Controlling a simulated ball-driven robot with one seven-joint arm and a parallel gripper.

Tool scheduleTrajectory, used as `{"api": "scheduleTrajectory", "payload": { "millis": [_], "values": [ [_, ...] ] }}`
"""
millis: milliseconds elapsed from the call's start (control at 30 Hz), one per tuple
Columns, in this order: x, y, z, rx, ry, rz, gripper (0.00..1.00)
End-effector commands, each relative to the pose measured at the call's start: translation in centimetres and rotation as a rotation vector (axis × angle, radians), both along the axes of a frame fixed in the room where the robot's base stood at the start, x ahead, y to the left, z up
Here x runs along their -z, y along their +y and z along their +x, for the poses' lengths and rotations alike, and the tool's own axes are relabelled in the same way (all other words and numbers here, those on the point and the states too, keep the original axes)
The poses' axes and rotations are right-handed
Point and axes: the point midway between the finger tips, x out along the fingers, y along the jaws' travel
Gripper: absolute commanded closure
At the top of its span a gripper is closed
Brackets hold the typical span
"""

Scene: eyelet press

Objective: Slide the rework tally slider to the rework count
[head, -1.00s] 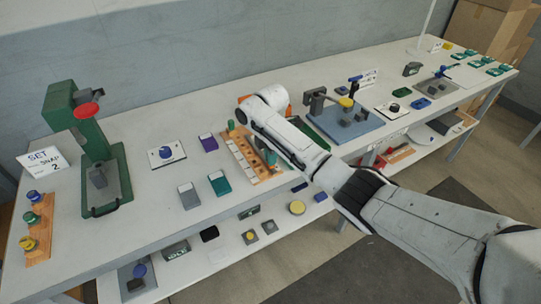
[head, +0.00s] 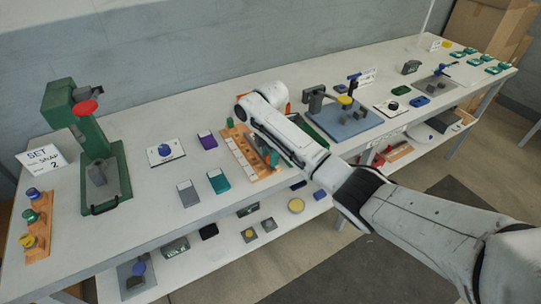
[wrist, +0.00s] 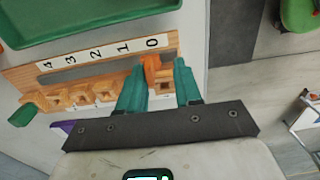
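The tally slider, an orange block (wrist: 151,68), stands at the 0 end of a wooden tally board (wrist: 90,75) marked 4, 3, 2, 1, 0 in the wrist view. My gripper (wrist: 159,66) has teal fingers, one on each side of the slider. The left finger is close to it, and contact is unclear. A gap shows before the right finger, so the gripper is open. In the head view the wooden board (head: 237,148) lies mid-bench. My arm covers part of it, and the slider cannot be made out there.
A green tray (wrist: 85,15) lies beyond the board in the wrist view. Wooden square pieces (wrist: 80,96) line its near side. In the head view, a green press (head: 95,150) and a SET sign (head: 42,158) stand left. A blue fixture (head: 345,121) sits right of my arm.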

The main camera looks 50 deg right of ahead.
Motion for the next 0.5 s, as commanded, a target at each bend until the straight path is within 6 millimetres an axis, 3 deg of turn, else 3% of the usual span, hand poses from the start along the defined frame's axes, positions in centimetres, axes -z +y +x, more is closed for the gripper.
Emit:
{"api": "scheduleTrajectory", "payload": {
  "millis": [300, 500],
  "values": [
    [-6.3, -0.1, 0.2, -0.001, -0.009, -0.004, 0.66],
    [-9.3, -0.1, 0.2, 0.0, -0.008, -0.005, 0.66]
  ]
}}
